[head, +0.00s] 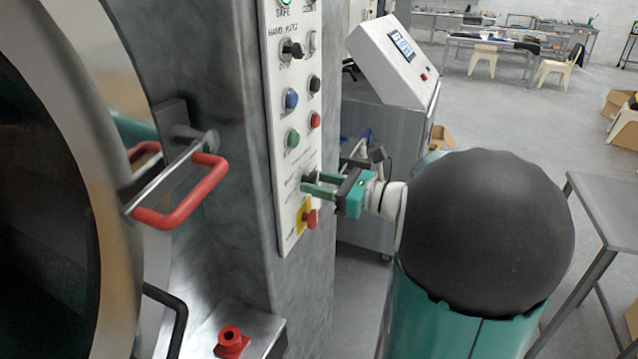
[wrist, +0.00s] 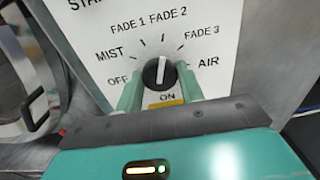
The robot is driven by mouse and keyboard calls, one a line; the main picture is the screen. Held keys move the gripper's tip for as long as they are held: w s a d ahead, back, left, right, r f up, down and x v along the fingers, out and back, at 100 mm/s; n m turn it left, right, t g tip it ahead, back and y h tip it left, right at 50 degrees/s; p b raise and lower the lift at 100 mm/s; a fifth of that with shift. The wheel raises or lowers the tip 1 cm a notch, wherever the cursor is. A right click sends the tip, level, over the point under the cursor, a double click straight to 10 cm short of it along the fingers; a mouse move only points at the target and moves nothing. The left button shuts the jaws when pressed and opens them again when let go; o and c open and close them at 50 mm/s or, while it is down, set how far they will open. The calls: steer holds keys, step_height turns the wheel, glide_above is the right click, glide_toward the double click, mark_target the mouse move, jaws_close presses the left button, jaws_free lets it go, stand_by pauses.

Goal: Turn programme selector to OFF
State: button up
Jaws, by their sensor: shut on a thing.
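The programme selector (wrist: 161,70) is a black knob with a white pointer line on a white panel. In the wrist view its line points roughly straight up, near the FADE 2 mark. The OFF label is at its lower left, with MIST above it and AIR to the right. My gripper (wrist: 160,86) has its two green fingers on either side of the knob, shut on it. In the head view my gripper (head: 312,184) reaches the lower part of the control panel (head: 275,120) from the right, and its fingers largely hide the knob.
Blue (head: 291,99), green (head: 293,138) and red (head: 315,120) buttons sit above the selector. A red knob on a yellow plate (head: 310,218) sits just below. A red door handle (head: 182,215) projects on the left.

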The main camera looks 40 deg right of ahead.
steer(key=shift+n, duration=0.5)
steer(key=n, duration=1)
steer(key=shift+n, duration=0.4)
steer(key=n, duration=0.6)
steer(key=shift+n, duration=0.3)
steer(key=n, duration=0.5)
steer(key=shift+r+n, duration=0.1)
steer(key=shift+n, duration=0.2)
steer(key=o, duration=0.9)
steer(key=shift+o, duration=0.2)
steer(key=shift+d, duration=0.1)
